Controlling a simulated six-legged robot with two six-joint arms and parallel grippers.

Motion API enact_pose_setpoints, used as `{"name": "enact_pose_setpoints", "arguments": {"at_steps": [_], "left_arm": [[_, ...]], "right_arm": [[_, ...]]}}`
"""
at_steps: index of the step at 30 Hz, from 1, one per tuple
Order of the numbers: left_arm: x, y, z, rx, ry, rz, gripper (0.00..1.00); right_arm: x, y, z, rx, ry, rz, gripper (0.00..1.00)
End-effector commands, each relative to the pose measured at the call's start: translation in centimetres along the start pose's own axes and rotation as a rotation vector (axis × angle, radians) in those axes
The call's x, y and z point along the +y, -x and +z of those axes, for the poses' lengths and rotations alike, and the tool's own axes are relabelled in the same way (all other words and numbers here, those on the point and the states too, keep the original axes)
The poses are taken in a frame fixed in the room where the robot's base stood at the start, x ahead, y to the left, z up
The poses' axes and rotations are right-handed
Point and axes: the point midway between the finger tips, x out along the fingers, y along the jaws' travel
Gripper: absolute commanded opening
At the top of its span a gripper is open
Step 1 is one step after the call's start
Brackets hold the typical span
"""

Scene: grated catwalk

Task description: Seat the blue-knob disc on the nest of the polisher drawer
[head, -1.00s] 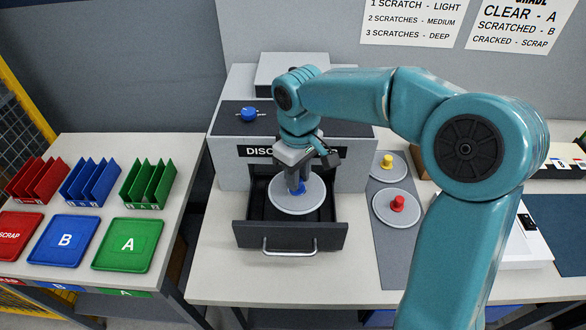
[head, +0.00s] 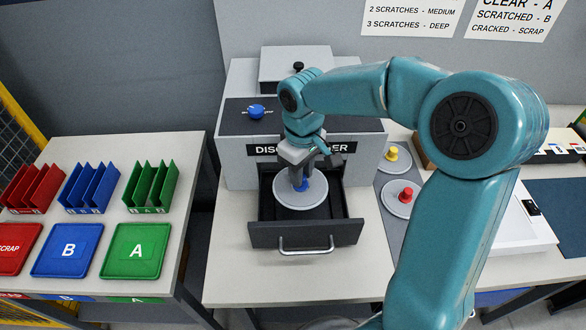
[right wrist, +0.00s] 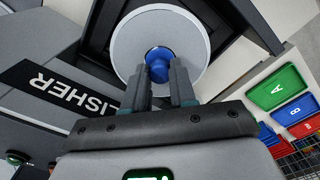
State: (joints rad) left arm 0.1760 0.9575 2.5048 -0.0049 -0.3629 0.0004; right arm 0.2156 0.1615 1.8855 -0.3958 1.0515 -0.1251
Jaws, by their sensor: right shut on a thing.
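The blue-knob disc (head: 290,202) is a pale grey round plate inside the open drawer (head: 307,233) of the disc polisher (head: 236,165). My right gripper (head: 302,182) comes down from above and is shut on the blue knob (right wrist: 158,66). In the right wrist view one finger stands on each side of the knob, and the disc (right wrist: 130,45) looks about flat. The nest is hidden under the disc, and I cannot tell whether the disc rests on it or hovers just above. My left gripper is not in view.
A yellow-knob disc (head: 396,163) and a red-knob disc (head: 394,205) lie on a grey mat right of the polisher. A blue dial (head: 256,111) tops the polisher. Red, blue (head: 68,249) and green (head: 136,251) trays and racks stand on the left table.

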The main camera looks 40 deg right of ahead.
Motion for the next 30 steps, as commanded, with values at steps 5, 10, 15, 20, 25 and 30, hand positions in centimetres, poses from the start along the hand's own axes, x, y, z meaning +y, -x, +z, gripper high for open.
{"name": "enact_pose_setpoints", "arguments": {"at_steps": [5,10,15,20,25,30], "left_arm": [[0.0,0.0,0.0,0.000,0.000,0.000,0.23],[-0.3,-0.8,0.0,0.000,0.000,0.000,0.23],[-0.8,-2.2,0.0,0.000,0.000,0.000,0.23],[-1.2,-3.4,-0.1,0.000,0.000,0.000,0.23],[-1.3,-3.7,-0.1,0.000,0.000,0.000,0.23],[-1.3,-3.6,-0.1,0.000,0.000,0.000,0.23]], "right_arm": [[0.6,-0.2,0.3,0.000,-0.016,0.000,0.00],[0.6,-1.3,0.2,0.000,-0.017,0.000,0.00],[0.5,-3.0,0.1,0.001,-0.016,0.000,0.00],[0.5,-4.6,0.1,0.000,-0.016,0.000,0.00],[0.4,-5.0,0.0,0.000,-0.016,0.000,0.00],[0.4,-4.9,0.0,0.000,-0.016,0.000,0.00]]}}
